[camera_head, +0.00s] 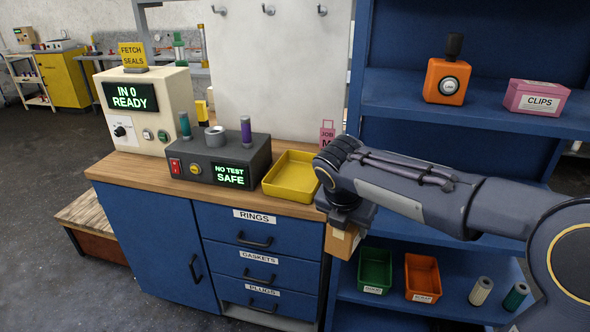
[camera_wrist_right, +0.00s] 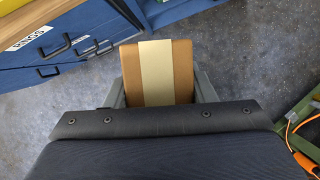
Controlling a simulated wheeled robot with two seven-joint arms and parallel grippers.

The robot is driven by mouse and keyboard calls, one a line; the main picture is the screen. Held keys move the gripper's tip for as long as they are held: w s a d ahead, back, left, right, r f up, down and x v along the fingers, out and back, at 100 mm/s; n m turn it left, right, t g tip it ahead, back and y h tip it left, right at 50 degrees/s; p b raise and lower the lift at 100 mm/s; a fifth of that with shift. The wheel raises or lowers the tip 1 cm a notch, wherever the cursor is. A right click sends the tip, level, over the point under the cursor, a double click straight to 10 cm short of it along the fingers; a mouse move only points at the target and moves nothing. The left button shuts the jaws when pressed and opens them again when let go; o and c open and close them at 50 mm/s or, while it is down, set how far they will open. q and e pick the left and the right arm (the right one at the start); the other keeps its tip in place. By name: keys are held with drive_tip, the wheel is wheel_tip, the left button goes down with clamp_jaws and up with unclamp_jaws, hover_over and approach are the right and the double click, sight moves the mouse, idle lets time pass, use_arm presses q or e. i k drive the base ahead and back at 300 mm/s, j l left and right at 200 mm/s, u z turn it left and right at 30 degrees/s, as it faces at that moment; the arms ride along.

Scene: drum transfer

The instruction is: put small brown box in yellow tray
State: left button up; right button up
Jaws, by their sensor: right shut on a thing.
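The small brown box (camera_wrist_right: 182,72) with a pale band is between the fingers of my right gripper (camera_wrist_right: 160,88) in the right wrist view. The gripper is shut on it, above the grey floor. In the head view, part of the box (camera_head: 342,241) shows below my right wrist, in front of the shelf unit's left side. The rest is hidden by the arm. The yellow tray (camera_head: 291,177) sits on the wooden bench top, left of my right gripper, and looks empty. My left gripper is not in view.
A dark test device (camera_head: 217,160) stands just left of the tray, with a cream machine (camera_head: 150,110) beyond it. Blue shelves (camera_head: 480,88) at right hold an orange device (camera_head: 447,80), a pink clips box (camera_head: 537,97), and green (camera_head: 375,271) and orange (camera_head: 422,277) bins lower down.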

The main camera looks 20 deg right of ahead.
sight(295, 184)
drive_tip(key=i, duration=1.3)
